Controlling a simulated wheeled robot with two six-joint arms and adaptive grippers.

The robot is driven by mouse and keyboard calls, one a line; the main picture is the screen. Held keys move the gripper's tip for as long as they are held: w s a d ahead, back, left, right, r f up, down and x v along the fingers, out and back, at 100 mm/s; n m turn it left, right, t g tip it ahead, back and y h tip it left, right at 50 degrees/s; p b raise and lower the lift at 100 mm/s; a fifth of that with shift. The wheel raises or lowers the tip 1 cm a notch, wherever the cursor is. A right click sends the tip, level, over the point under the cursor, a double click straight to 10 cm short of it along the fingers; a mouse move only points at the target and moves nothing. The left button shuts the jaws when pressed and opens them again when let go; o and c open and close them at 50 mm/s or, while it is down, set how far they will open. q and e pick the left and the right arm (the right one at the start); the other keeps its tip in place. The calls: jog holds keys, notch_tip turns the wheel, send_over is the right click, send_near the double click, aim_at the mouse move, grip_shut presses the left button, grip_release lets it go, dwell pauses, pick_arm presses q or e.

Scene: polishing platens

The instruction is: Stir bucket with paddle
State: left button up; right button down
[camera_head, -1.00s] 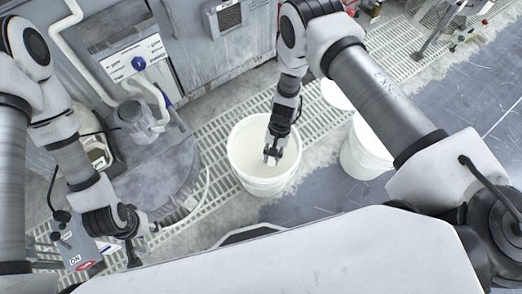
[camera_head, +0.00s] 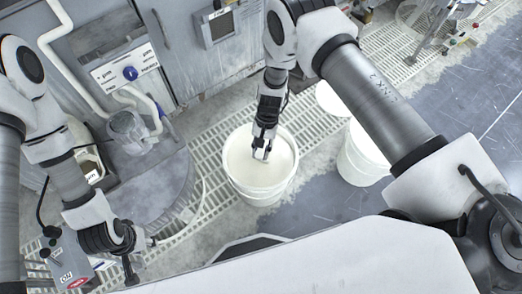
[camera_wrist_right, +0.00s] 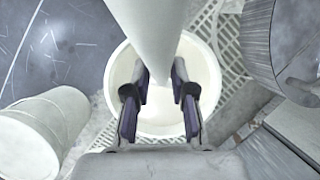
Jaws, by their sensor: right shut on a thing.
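The white bucket (camera_head: 262,196) stands upright on the floor grating in the middle of the head view, with pale liquid inside. My right gripper (camera_head: 261,151) points down over the bucket's opening. The bucket (camera_wrist_right: 205,62) lies behind the shaft there.
More white buckets (camera_head: 362,160) stand right of the stirred one. A grey round drum (camera_head: 150,185) stands to its left. A metal cabinet with a control panel (camera_head: 130,73) is behind. A switch box (camera_head: 68,265) is near my left gripper. Open blue-grey floor (camera_head: 465,110) lies at right.

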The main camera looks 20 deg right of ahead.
notch_tip(320, 180, up, 10)
jog(key=p, duration=0.7)
jog(key=shift+r, duration=0.25)
